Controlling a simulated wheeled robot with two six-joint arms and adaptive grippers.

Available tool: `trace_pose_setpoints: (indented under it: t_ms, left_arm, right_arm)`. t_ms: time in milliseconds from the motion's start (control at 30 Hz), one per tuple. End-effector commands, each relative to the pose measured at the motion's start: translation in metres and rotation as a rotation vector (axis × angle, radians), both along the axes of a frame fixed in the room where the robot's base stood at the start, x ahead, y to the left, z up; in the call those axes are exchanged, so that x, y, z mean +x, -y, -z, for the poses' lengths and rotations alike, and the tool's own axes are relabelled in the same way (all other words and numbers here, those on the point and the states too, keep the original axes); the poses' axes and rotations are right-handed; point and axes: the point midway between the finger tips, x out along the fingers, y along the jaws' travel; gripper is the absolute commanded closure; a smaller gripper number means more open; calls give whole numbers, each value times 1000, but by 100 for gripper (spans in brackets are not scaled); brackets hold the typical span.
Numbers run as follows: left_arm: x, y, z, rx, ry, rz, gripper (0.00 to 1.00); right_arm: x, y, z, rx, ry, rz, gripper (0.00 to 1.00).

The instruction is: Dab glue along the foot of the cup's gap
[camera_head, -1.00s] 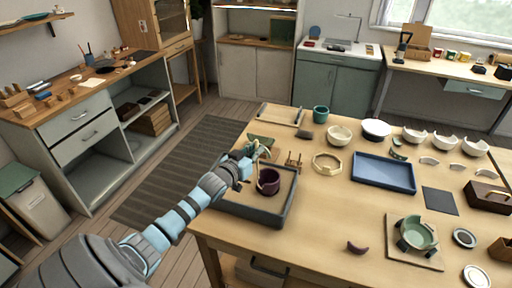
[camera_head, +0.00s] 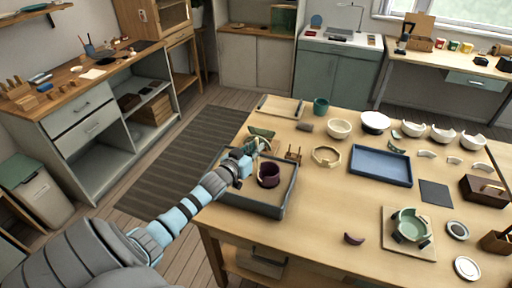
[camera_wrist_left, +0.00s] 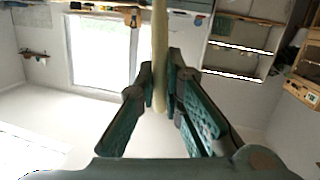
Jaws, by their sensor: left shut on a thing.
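The dark purple cup (camera_head: 269,181) stands in a grey tray (camera_head: 243,202) filled with sand-coloured material, near the table's left corner. Its gap cannot be made out clearly at this size. My left gripper (camera_head: 262,147) is just behind and left of the cup, above the tray. It is shut on a thin pale stick (camera_head: 256,168), which points down beside the cup's left side; whether its tip touches the cup I cannot tell. In the left wrist view the pale stick (camera_wrist_left: 160,50) runs between the closed fingers. My right gripper is not in view.
A small wooden stand (camera_head: 293,154), a wooden ring (camera_head: 326,156) and a blue tray (camera_head: 381,166) lie to the right. A green bowl (camera_head: 409,222) sits on a board. Table between tray and shard is clear.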

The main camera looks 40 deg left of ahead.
Motion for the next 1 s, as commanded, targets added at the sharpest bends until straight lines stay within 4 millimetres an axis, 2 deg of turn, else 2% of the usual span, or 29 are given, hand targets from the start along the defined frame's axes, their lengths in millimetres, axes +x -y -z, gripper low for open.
trace_pose_setpoints:
  t_ms: [800, 1000]
  left_arm:
    - [0, 0, 2, -1, 0, 0, 100]
    - [0, 0, -2, -2, 0, 0, 100]
  right_arm:
    - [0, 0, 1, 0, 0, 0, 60]
    - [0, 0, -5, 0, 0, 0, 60]
